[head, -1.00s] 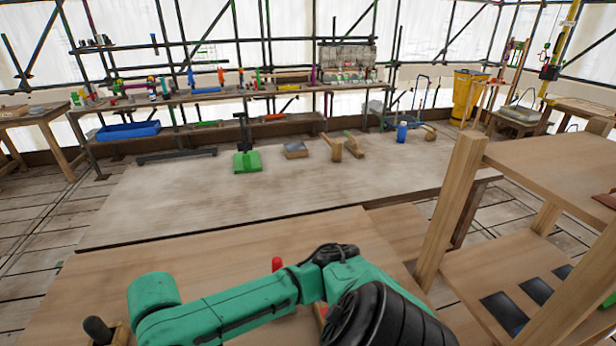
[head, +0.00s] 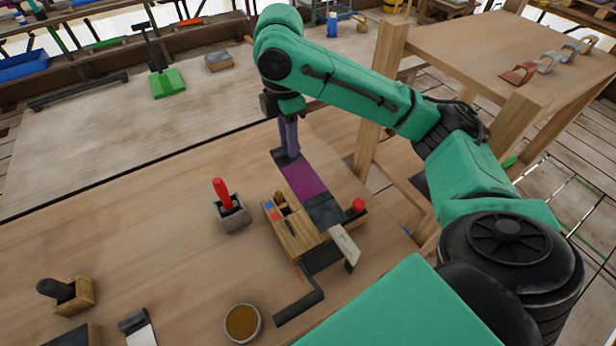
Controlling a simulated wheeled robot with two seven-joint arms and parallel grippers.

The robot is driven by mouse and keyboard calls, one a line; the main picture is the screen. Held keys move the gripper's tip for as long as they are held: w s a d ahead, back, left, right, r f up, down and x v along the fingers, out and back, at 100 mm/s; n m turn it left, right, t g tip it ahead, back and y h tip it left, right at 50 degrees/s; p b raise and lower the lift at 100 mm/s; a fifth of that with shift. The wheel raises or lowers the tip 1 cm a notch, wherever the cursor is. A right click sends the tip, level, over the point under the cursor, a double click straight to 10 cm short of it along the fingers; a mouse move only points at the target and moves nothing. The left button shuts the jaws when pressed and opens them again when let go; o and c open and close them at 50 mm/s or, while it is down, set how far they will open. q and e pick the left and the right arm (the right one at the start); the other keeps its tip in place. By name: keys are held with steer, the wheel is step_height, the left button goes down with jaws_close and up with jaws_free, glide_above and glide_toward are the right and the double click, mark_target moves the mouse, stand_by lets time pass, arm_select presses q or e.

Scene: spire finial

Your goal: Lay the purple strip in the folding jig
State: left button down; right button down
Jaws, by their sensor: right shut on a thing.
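The purple strip (head: 304,179) lies slanted on the bench, with its far end under my right gripper (head: 289,153). The right gripper points straight down and is shut on that far end; the fingertips are small and partly hard to make out. The strip's near end meets a dark flat plate (head: 325,212) beside a wooden block and a red knob (head: 358,205); this looks like the folding jig. I cannot tell whether the strip rests fully on the plate or slightly above it. My left gripper is not in view.
A wooden tool block (head: 293,226) stands left of the plate. A red-handled tool in a holder (head: 232,212), a round tin (head: 242,323) and a dark-handled tool in a wooden holder (head: 75,293) are on the bench. A wooden shelf (head: 490,55) stands at right. The bench's left middle is clear.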

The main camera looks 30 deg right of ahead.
steer(key=b, duration=0.1)
glide_above(294, 203)
step_height(294, 203, down, 5)
step_height(294, 203, down, 15)
steer(key=shift+r+p, duration=0.1)
steer(key=shift+p, duration=0.5)
steer(key=c, duration=0.7)
jaws_free()
steer(key=shift+o, duration=0.2)
step_height(294, 203, up, 12)
steer(key=b, duration=0.1)
steer(key=shift+b, duration=0.4)
